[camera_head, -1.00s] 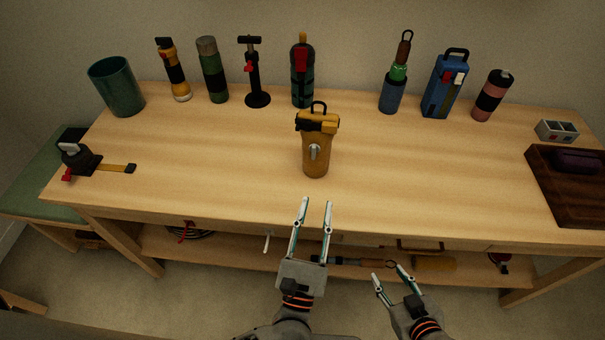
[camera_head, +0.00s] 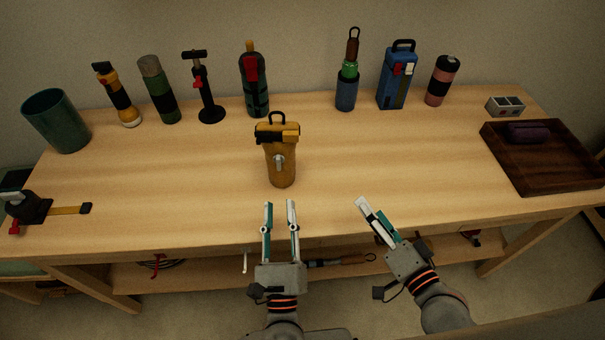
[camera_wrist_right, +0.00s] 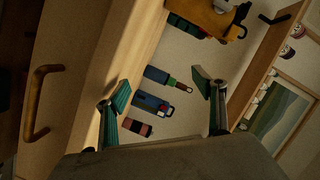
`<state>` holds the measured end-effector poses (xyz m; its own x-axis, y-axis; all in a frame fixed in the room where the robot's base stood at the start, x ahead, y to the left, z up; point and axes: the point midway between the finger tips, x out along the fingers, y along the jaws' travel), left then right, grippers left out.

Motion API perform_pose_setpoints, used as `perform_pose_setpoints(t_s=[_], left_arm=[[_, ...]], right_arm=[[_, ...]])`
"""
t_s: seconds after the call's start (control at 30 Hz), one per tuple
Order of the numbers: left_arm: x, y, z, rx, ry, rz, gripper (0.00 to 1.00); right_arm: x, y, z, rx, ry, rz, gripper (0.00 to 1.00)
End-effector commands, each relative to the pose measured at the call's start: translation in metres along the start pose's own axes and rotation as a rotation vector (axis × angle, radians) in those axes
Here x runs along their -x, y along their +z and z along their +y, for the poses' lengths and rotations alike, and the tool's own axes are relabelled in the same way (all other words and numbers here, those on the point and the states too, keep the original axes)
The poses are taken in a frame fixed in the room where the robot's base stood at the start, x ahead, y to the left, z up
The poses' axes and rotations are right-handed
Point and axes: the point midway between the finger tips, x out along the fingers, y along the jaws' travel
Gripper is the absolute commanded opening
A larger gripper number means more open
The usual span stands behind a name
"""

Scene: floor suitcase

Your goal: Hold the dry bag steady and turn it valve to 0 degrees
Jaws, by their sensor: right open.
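The dry bag (camera_head: 281,170) is orange-yellow with a black strap and a loop on top. It stands upright near the middle of the table. Its grey valve (camera_head: 280,161) is on the side facing me. The bag also shows at the top of the right wrist view (camera_wrist_right: 212,18). My left gripper (camera_head: 280,207) is open and empty, just in front of the bag at the table's front edge, not touching it. My right gripper (camera_head: 368,206) is to the right of the bag and apart from it. Its fingers are spread and empty in the right wrist view (camera_wrist_right: 160,88).
A green cup (camera_head: 56,122), several bottles, a pump (camera_head: 206,90) and a blue case (camera_head: 397,78) line the back. A strap tool (camera_head: 28,208) lies at the left, a dark wooden tray (camera_head: 540,175) at the right. The wood around the bag is clear.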

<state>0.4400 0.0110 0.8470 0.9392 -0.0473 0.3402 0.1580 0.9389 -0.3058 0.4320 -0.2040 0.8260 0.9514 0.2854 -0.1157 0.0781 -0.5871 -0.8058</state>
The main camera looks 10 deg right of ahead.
Motion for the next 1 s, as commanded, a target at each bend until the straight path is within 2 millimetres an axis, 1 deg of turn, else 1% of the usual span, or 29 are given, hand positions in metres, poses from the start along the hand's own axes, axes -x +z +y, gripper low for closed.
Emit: perform_pose_setpoints(t_s=[0.03,0.07,0.1,0.17,0.2,0.37,0.5,0.6,0.7,0.8,0.9,1.0], left_arm=[[0.0,0.0,0.0,0.0,0.0,0.0,0.28],[0.0,0.0,0.0,-0.001,0.0,0.0,0.28],[0.0,0.0,0.0,-0.001,0.0,0.0,0.28],[0.0,0.0,0.0,-0.001,0.0,0.0,0.28],[0.0,0.0,0.0,-0.001,0.0,0.0,0.28],[0.0,0.0,0.0,-0.001,0.0,0.0,0.28],[0.0,0.0,0.0,-0.001,0.0,0.0,0.28],[0.0,0.0,0.0,-0.001,0.0,0.0,0.28],[0.0,0.0,0.0,-0.001,0.0,0.0,0.28],[0.0,0.0,0.0,-0.001,0.0,0.0,0.28],[0.0,0.0,0.0,-0.001,0.0,0.0,0.28],[0.0,0.0,0.0,-0.001,0.0,0.0,0.28]], right_arm=[[-0.012,-0.004,-0.005,-0.147,-0.018,0.001,0.69],[-0.018,-0.005,-0.008,-0.242,-0.028,-0.001,0.69],[-0.026,-0.005,-0.011,-0.368,-0.036,-0.011,0.69],[-0.038,-0.001,-0.015,-0.543,-0.044,-0.033,0.69],[-0.046,0.004,-0.017,-0.654,-0.044,-0.054,0.69],[-0.076,0.024,-0.03,-1.073,-0.037,-0.152,0.69],[-0.101,0.039,-0.049,-1.43,-0.018,-0.252,0.69],[-0.117,0.048,-0.066,-1.663,0.005,-0.328,0.69],[-0.128,0.055,-0.08,-1.853,0.033,-0.396,0.69],[-0.137,0.06,-0.091,-1.994,0.061,-0.45,0.69],[-0.143,0.065,-0.099,-2.085,0.083,-0.484,0.69],[-0.148,0.069,-0.102,-2.128,0.096,-0.498,0.69]])
